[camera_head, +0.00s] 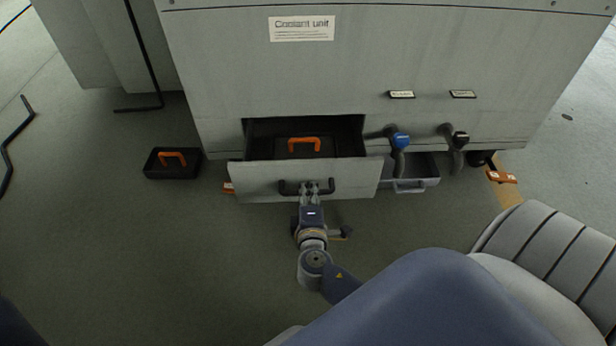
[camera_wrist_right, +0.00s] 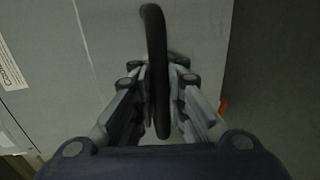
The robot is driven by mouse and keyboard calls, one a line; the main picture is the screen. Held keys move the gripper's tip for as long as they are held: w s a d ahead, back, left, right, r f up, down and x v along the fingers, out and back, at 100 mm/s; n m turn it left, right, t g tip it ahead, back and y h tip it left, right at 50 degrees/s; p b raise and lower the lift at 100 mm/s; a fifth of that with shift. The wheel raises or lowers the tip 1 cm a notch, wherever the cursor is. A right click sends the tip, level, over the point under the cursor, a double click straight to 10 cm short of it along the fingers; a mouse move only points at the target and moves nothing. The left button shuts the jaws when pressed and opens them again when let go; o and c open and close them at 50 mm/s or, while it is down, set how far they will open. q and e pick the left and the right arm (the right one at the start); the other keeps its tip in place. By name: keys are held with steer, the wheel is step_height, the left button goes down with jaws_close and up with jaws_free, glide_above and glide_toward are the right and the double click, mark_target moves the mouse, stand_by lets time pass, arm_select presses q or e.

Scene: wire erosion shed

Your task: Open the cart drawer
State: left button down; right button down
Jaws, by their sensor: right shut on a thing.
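The grey cart drawer (camera_head: 250,178) stands pulled out from the lower front of the coolant unit. My right gripper (camera_head: 308,186) is shut on this handle; in the right wrist view the handle (camera_wrist_right: 154,45) runs between the two fingers (camera_wrist_right: 160,105). The fingers hide the handle's middle in the head view. My left gripper is not in view.
The coolant unit (camera_head: 260,75) fills the back.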

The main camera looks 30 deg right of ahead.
steer(key=shift+f+v, duration=0.2)
steer(key=shift+v, duration=0.65)
steer(key=shift+f+v, duration=0.15)
steer(key=shift+v, duration=0.75)
steer(key=shift+f+v, duration=0.2)
steer(key=shift+v, duration=0.65)
steer(key=shift+s, duration=0.1)
steer(key=c, duration=1.6)
jaws_free()
steer(key=shift+c, duration=0.2)
steer(key=v, duration=0.7)
steer(key=shift+s+a, duration=0.2)
steer(key=shift+s, duration=0.05)
